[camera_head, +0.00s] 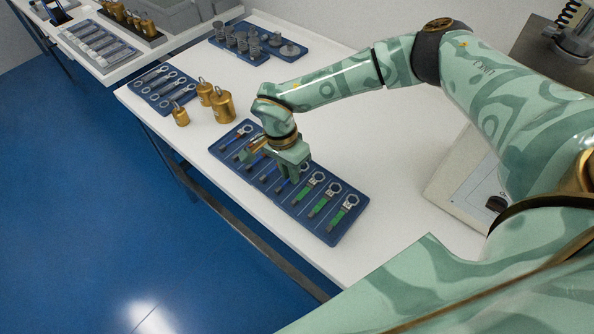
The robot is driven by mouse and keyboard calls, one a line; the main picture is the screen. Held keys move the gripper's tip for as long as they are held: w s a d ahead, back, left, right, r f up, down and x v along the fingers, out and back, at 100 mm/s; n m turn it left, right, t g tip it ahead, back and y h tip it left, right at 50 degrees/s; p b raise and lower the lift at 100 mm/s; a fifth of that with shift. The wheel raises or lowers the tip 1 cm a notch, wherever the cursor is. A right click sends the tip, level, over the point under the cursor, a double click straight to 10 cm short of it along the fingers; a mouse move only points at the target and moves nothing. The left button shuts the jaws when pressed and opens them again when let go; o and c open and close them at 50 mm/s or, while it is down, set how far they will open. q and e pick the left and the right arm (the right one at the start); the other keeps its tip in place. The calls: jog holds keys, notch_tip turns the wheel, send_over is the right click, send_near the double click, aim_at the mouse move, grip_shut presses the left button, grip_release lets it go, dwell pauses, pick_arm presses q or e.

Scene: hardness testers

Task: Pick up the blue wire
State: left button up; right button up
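The dark blue tray (333,240) on the white table holds several short wires with ring ends, lying in a row of slots. A blue wire (281,186) lies in the middle of the row, partly hidden by my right gripper. Another blue one (266,177) seems to lie just left of it. My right gripper (270,167) is over the middle of the tray, pointing down, with its two fingers spread apart. I cannot tell whether the fingers touch a wire. My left gripper is not in view.
Green wires (324,200) fill the tray's right part; a red-orange wire (238,137) lies at its left end. Brass weights (222,107), a tray of wrenches (163,88) and a tray of grey cylinders (240,42) stand farther back. A grey-white device (462,190) stands at right.

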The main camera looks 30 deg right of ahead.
grip_shut()
